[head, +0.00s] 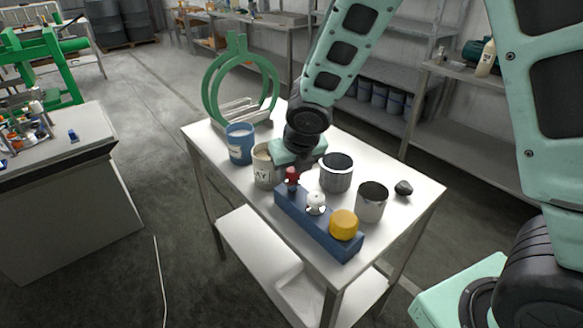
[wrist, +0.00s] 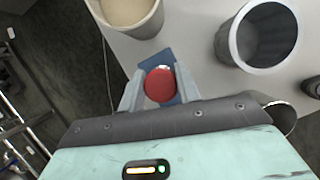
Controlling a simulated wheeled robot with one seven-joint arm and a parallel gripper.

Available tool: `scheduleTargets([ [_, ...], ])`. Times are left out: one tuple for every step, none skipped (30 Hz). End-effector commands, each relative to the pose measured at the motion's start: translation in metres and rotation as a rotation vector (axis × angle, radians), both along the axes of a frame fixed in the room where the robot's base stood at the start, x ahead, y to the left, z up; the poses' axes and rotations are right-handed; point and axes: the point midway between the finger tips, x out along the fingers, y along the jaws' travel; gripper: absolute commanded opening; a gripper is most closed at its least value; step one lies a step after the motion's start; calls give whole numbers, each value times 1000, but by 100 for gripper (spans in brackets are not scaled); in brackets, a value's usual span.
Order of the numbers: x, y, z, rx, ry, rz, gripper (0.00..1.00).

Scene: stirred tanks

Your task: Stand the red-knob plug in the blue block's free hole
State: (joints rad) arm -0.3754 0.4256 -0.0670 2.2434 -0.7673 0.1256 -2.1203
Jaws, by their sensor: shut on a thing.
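The blue block (head: 328,240) lies on the white table near its front edge. A white knob (head: 316,203) and a yellow knob (head: 343,225) stand in its middle and right positions. The red-knob plug (head: 292,178) is at the block's left end, upright as far as I can see. My gripper (head: 291,172) is over that end, shut on the red knob. In the wrist view the red knob (wrist: 160,85) sits between the two fingers, with part of the blue block (wrist: 155,60) below it. The hole and the plug's lower part are hidden, so I cannot tell how deep it stands.
A dark grey can (head: 336,173) and a steel can (head: 371,203) stand right of the block. A beige pot (head: 263,166) and a blue pot (head: 239,144) stand to its left. A green ring stand (head: 240,80) is behind. The table's right corner is mostly clear.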

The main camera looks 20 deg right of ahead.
Motion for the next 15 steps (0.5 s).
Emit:
scheduleTargets([
  [0, 0, -2, 0, 0, 0, 5],
  [0, 0, -3, 0, 0, 0, 5],
  [0, 0, -4, 0, 0, 0, 5],
  [0, 0, -5, 0, 0, 0, 5],
  [0, 0, -6, 0, 0, 0, 5],
  [0, 0, -7, 0, 0, 0, 5],
  [0, 0, -7, 0, 0, 0, 5],
  [0, 0, -8, 0, 0, 0, 5],
  [0, 0, -9, 0, 0, 0, 5],
  [0, 0, -10, 0, 0, 0, 5],
  [0, 0, -10, 0, 0, 1, 5],
  [0, 0, -11, 0, 0, 1, 5],
  [0, 0, -12, 0, 0, 0, 5],
  [0, 0, -13, 0, 0, 0, 5],
  [0, 0, -14, 0, 0, 0, 5],
])
